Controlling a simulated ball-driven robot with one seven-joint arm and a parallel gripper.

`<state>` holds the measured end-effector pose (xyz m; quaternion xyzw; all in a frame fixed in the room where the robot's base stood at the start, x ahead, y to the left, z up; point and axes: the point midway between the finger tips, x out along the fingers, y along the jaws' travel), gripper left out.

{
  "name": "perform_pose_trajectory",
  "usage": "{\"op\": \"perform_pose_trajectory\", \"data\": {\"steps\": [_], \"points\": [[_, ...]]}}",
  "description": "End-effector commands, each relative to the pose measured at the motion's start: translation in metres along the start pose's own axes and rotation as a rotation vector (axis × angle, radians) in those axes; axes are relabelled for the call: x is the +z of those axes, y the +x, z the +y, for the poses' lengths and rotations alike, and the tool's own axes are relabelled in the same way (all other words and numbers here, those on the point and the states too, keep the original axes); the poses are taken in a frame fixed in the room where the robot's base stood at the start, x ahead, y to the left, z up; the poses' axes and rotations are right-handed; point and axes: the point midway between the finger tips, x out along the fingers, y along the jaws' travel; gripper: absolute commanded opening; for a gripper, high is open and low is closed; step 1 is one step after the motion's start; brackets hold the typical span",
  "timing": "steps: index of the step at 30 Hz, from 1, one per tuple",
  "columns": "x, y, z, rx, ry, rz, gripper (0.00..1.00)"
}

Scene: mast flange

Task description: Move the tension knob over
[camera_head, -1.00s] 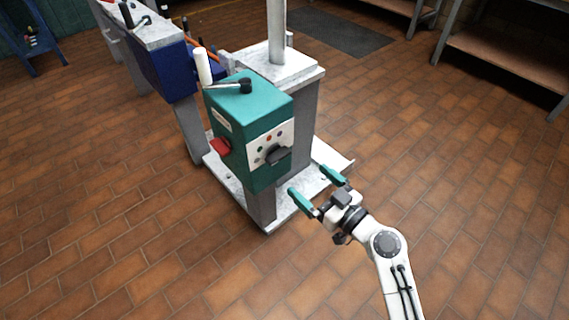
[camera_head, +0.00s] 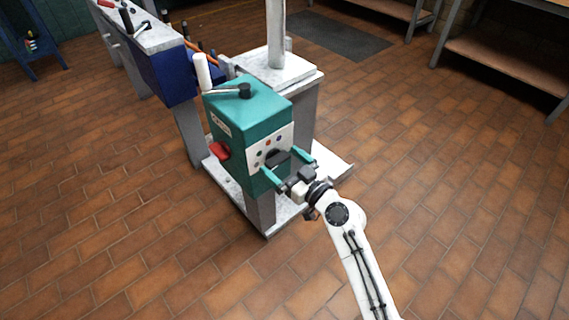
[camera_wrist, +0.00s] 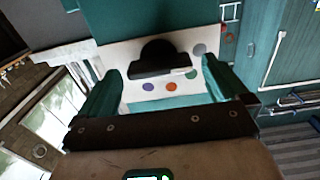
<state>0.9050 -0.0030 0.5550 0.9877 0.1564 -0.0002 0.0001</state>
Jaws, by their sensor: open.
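The tension knob (camera_wrist: 160,58) is a black knob with a bar-shaped grip and a white mark, on a pale panel with coloured dots. The panel (camera_head: 258,158) is on the front of a green machine box (camera_head: 247,112); the knob also shows in the head view (camera_head: 278,157). My gripper (camera_head: 285,166) is open in front of the panel, with green fingers. In the wrist view my gripper (camera_wrist: 160,82) has one finger to each side of the knob, apart from it. Nothing is held between the fingers.
A red lever or knob (camera_head: 219,150) sticks out of the box's left side. A crank with a white handle (camera_head: 203,72) is on top. A blue unit (camera_head: 165,75) is at the left back. The floor in front is clear.

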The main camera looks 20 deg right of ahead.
Motion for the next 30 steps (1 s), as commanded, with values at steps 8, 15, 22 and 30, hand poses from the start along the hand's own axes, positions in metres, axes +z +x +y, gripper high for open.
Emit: {"op": "perform_pose_trajectory", "data": {"steps": [8, 15, 22, 30], "points": [[-0.0001, -0.0003, 0.0001, 0.0, 0.0, 0.0, 0.76], [-0.0001, -0.0004, 0.0001, 0.0, 0.0, 0.0, 0.53], [-0.0001, -0.0004, 0.0001, 0.0, 0.006, 0.0, 0.46], [0.0, -0.0005, 0.0006, 0.0, 0.094, 0.0, 0.46]]}}
